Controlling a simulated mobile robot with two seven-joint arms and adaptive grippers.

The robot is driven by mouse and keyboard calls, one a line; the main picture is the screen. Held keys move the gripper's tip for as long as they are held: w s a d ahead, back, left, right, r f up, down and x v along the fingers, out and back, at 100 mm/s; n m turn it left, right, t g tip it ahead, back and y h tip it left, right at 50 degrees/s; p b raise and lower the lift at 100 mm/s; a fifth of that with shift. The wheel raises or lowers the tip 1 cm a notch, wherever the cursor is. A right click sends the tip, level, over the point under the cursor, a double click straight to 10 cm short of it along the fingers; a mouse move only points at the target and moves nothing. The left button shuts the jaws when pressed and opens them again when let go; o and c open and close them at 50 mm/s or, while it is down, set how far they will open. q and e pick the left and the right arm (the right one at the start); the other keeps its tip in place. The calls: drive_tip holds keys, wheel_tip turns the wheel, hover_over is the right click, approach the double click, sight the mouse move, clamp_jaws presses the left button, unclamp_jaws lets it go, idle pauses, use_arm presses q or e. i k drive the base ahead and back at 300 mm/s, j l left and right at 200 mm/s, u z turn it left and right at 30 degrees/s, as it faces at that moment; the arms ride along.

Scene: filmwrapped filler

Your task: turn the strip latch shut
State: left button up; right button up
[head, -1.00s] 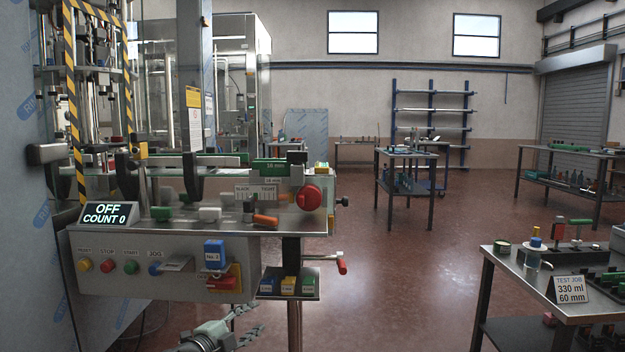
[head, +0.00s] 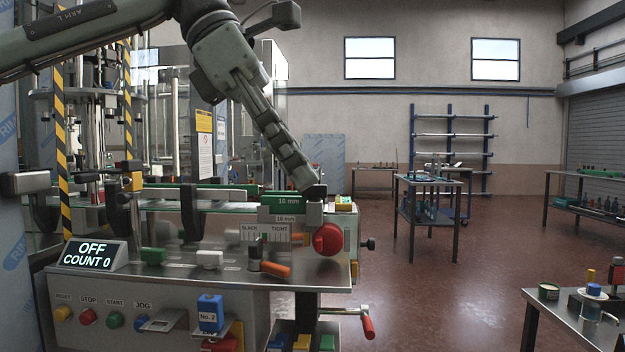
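The green strip marked 16 mm (head: 284,204) lies along the rail above the slack/tight scale. A small dark block (head: 315,193) at its right end looks like the strip latch; how it is turned is hard to make out. My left gripper (head: 308,180) reaches down from the upper left, its fingertips at or just above this block. I cannot tell whether they touch it. The fingers overlap in this view, so their opening does not show. My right gripper is out of view.
A red knob (head: 327,239) sits just right of and below the block. An orange handle (head: 276,270) and a white block (head: 209,259) are on the steel ledge. The display (head: 91,254) reads OFF, COUNT 0.

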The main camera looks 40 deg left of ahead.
sight(314, 193)
drive_tip(key=i+j, duration=1.2)
drive_tip(key=j, duration=0.1)
